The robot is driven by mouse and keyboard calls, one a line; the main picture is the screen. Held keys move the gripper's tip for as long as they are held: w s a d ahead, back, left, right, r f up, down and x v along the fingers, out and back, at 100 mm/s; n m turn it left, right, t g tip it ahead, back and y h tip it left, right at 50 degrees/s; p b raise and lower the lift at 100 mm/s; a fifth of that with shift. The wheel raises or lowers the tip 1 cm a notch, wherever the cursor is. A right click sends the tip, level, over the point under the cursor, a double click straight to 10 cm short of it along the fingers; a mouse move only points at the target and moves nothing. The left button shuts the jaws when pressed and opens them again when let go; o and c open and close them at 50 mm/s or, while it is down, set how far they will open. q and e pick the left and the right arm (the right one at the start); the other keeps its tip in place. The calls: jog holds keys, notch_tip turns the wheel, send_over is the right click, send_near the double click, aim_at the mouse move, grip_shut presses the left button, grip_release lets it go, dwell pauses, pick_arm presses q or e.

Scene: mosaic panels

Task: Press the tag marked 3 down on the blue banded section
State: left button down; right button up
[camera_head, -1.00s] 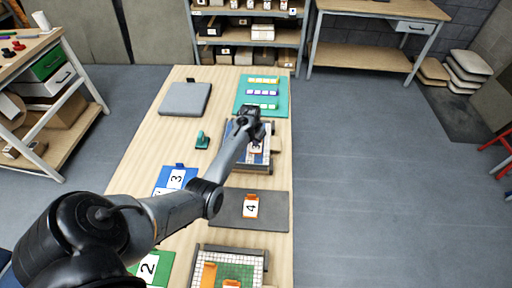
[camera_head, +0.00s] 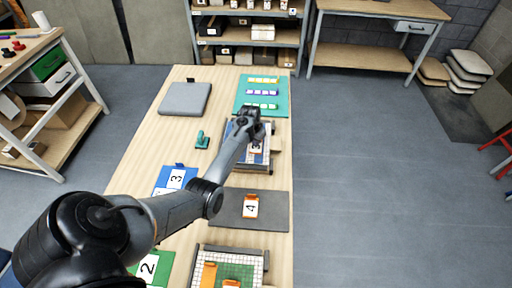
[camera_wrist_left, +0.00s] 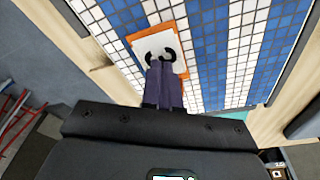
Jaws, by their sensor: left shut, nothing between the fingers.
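The tag marked 3 (camera_head: 257,146) is a white label with an orange edge. It lies on a panel of blue and white tile bands (camera_head: 267,163) in a dark frame. In the left wrist view the tag (camera_wrist_left: 146,44) lies flat across the tiles, with blue tiles beside it. My left gripper (camera_wrist_left: 165,62) is shut and empty, its fingertips over the tag and hiding part of the numeral. I cannot tell whether they touch it. In the head view the left gripper (camera_head: 250,133) is mostly hidden by its wrist. My right gripper is not in view.
A grey mat with a tag marked 4 (camera_head: 250,206) lies nearer me. A blue card marked 3 (camera_head: 160,182), a green stamp-like tool (camera_head: 202,141) and a grey pad (camera_head: 185,98) lie left. A teal board (camera_head: 243,97) is beyond. A gridded panel (camera_head: 255,262) is nearest.

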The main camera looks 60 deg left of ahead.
pick_arm(q)
jog(key=shift+f, duration=0.55)
jog(key=shift+r, duration=0.1)
dwell(0.3)
jog(key=shift+r, duration=0.15)
notch_tip(320, 180, up, 8)
jog(key=p, duration=0.8)
jog(key=shift+f, duration=0.25)
jog(key=shift+s, duration=0.1)
